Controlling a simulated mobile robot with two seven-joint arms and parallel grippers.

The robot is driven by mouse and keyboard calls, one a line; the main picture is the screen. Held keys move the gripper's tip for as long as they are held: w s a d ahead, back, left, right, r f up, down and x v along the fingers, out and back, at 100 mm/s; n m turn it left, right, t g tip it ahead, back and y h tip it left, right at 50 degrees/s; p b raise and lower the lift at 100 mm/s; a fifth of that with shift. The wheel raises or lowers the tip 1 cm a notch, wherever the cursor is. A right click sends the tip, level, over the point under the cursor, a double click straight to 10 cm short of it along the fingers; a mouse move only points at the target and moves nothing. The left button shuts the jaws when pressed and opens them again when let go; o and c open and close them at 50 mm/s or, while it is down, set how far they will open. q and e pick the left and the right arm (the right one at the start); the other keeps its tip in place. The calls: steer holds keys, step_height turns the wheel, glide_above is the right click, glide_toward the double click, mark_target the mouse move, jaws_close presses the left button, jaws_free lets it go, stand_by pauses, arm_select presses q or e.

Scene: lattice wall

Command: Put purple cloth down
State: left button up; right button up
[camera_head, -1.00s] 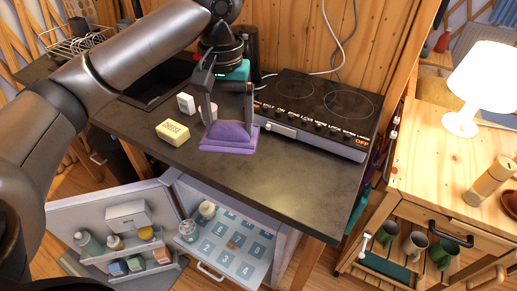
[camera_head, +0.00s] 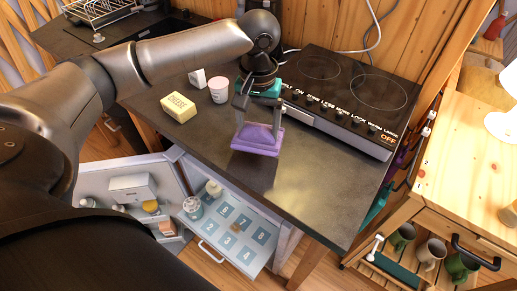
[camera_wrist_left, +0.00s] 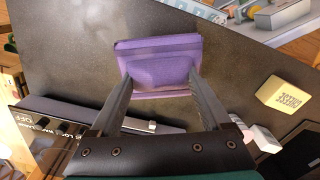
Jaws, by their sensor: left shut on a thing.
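The purple cloth (camera_head: 258,139) is a folded, flat pad over the dark counter, in front of the hob. My left gripper (camera_head: 257,124) points down and is shut on it, one finger on each side of its raised middle. In the left wrist view the cloth (camera_wrist_left: 160,62) sits between the two fingertips (camera_wrist_left: 160,83), its flat layers spreading beyond them. A dark patch on the counter below suggests the cloth hangs a little above the surface, but the exact gap is hard to tell. My right gripper is not in view.
The dark counter (camera_head: 300,190) is clear to the front right. The hob (camera_head: 345,95) lies behind right. An open drawer (camera_head: 235,230) is below.

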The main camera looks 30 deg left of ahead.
mark_target(258, 126)
arm_select(q)
steer(key=shift+f, duration=0.8)
step_height(258, 126, down, 6)
steer(key=shift+r+b, duration=0.2)
steer(key=shift+b, duration=0.5)
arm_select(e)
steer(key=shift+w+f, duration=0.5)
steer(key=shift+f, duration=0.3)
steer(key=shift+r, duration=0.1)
arm_select(q)
steer(key=o, duration=1.3)
step_height(258, 126, up, 12)
steer(key=p, duration=0.3)
steer(key=shift+r, duration=0.1)
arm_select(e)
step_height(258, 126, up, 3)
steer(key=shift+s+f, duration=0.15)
